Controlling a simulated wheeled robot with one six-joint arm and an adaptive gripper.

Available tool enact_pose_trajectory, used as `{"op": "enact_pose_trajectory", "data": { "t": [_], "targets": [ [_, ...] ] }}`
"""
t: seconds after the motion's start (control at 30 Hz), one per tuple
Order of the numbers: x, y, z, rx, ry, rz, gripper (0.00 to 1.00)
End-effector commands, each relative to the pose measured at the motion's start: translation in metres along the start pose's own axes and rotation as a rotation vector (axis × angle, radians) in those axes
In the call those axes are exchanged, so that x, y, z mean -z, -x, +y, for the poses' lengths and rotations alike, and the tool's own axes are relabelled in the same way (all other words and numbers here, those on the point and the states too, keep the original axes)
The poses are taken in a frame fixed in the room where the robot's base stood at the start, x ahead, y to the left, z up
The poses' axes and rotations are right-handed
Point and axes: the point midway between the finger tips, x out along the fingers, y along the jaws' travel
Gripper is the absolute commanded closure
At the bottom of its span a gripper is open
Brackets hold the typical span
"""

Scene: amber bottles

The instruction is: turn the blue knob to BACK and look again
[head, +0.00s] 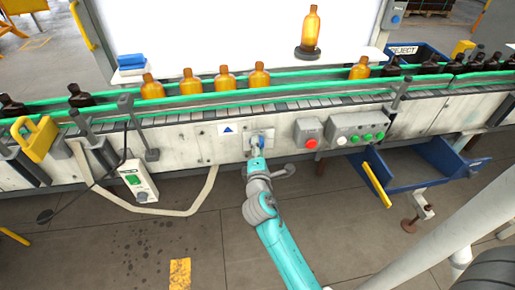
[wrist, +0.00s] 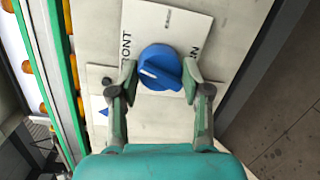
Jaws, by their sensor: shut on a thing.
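The blue knob (wrist: 158,66) sits on a white label plate (wrist: 140,18) on the conveyor's front panel. My gripper (wrist: 158,72) has one finger on each side of the knob and is shut on it. A white mark on the knob points toward the left of the wrist view, below the partly visible letters "ONT". Letters ending in "N" show right of the knob, and small text above it is unreadable. An amber bottle (head: 312,28) stands on a dark round stand before a bright white panel.
Amber bottles (head: 224,80) and dark bottles (head: 430,64) stand along the green-railed conveyor. A red button (head: 311,143) and a grey button box (head: 358,134) are right of my gripper. A blue tray (head: 410,165) juts out below. A switch box (head: 138,182) hangs at left.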

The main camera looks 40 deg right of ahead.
Motion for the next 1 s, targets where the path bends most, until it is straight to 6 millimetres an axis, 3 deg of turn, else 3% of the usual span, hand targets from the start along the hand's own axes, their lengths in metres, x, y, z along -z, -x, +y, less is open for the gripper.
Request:
{"op": "enact_pose_trajectory", "data": {
  "t": [1.0],
  "targets": [
    [-0.0034, -0.0005, 0.0023, 0.112, -0.940, 0.079, 0.87]
  ]
}}
